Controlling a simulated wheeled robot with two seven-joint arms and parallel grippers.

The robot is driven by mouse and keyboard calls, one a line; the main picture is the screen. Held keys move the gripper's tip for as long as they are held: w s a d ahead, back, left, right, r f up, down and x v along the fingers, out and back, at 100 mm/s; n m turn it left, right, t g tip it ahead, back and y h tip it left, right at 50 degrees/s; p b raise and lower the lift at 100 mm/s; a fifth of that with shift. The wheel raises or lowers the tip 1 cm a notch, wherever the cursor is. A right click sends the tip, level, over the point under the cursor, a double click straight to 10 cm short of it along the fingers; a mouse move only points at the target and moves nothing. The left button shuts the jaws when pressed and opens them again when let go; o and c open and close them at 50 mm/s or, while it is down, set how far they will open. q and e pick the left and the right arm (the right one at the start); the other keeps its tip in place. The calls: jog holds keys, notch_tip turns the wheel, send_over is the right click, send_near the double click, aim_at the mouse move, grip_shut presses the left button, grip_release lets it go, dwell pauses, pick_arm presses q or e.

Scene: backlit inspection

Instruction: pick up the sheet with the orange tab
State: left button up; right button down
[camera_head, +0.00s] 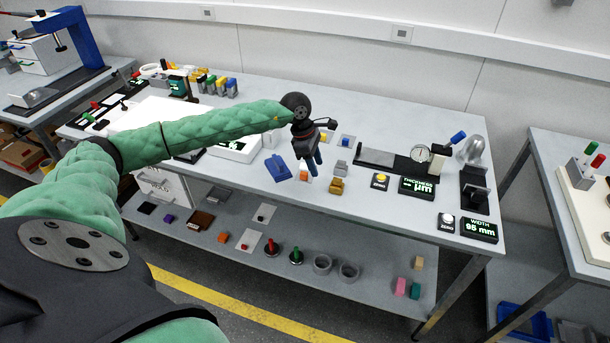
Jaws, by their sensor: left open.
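My left arm reaches in from the left in a green sleeve. Its gripper (314,160) is open and points down over the middle of the workbench. A small orange tab (304,176) shows on the bench just below and left of the fingertips. Its sheet is pale and hard to tell from the white bench top. A gap between fingers and tab cannot be judged from this view. A yellow tab (323,137) and a blue tab (346,140) lie behind the gripper. My right gripper is not in view.
Further right are a thickness display (417,188), a dial gauge (419,153) and a width display (479,230). The front bench strip is mostly clear.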

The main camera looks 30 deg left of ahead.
pick_arm(q)
jog(key=y, duration=0.2)
send_over(304, 173)
jog(key=s+a, duration=0.1)
jog(key=shift+r+g, duration=0.3)
jog(key=shift+r, duration=0.1)
jog(key=shift+d+f+p, duration=0.1)
jog(key=shift+f+p, duration=0.4)
jog(key=shift+f, duration=0.55)
jog(key=shift+w+f+p, duration=0.1)
jog(key=shift+f+p, duration=0.15)
jog(key=shift+p, duration=0.2)
jog(key=f+p, duration=0.3)
jog(key=f, duration=0.1)
jog(key=shift+w+d+f, duration=0.1)
jog(key=shift+w+d, duration=0.1)
jog(key=shift+w, duration=0.15)
jog(key=shift+f, duration=0.35)
grip_shut()
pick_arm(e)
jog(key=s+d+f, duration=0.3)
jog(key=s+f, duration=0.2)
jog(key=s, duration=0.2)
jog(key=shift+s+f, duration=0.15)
